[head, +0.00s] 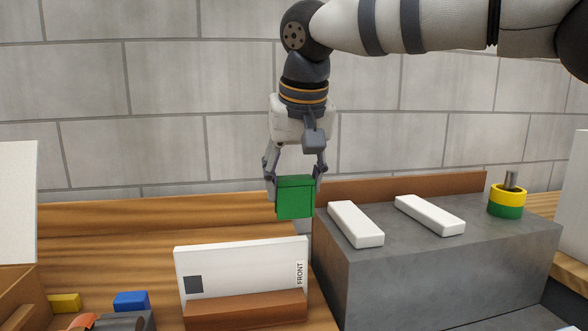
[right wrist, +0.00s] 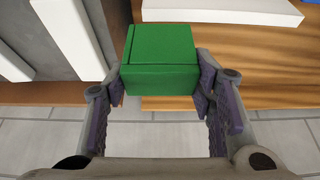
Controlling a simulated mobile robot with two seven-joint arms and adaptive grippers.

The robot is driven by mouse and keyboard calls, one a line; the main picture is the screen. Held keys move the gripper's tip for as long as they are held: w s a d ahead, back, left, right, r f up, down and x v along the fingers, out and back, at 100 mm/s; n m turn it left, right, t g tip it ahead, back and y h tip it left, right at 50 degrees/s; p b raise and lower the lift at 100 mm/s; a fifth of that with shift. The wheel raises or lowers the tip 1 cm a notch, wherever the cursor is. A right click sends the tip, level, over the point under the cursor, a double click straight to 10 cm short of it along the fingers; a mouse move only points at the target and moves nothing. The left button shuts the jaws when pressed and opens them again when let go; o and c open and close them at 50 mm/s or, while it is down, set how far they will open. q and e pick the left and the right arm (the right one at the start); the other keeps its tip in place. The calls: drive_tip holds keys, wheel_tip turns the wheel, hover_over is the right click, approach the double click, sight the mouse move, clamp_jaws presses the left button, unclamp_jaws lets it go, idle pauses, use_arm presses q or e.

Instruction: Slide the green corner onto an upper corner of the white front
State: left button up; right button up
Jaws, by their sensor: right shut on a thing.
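The green corner (head: 295,198) is a small green block held between the fingers of my right gripper (head: 295,178), which points down. In the right wrist view the green corner (right wrist: 160,58) sits between both fingertips of the right gripper (right wrist: 162,82). The white front (head: 235,268) is an upright white panel with a dark square and the word FRONT, standing in a brown holder (head: 245,308). The green corner hangs above the panel's upper right corner, with a visible gap in the head view. The panel's edge (right wrist: 225,10) shows at the top of the wrist view. My left gripper is out of view.
A grey block (head: 430,275) to the right carries two white bars (head: 355,224) (head: 430,214) and yellow and green rings on a peg (head: 508,198). A yellow block (head: 64,303) and a blue block (head: 131,301) lie at the lower left. A tiled wall stands behind.

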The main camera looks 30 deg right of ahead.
sight(294, 238)
drive_tip(key=shift+f, duration=3.95)
drive_tip(key=shift+s+f, duration=0.25)
drive_tip(key=shift+f, duration=0.35)
drive_tip(key=shift+c, duration=0.2)
drive_tip(key=shift+f, duration=0.75)
drive_tip(key=c, duration=0.3)
drive_tip(key=shift+o, duration=1.4)
drive_tip(key=shift+a+f, duration=0.1)
drive_tip(key=shift+f, duration=0.1)
drive_tip(key=shift+o, duration=0.6)
drive_tip(key=shift+w+f, duration=0.1)
drive_tip(key=shift+d+r, duration=0.2)
drive_tip(key=shift+c, duration=0.2)
drive_tip(key=o, duration=1.6)
drive_tip(key=shift+r, duration=0.15)
drive_tip(key=shift+o, duration=0.2)
drive_tip(key=shift+r, duration=0.15)
drive_tip(key=shift+w+r, duration=0.1)
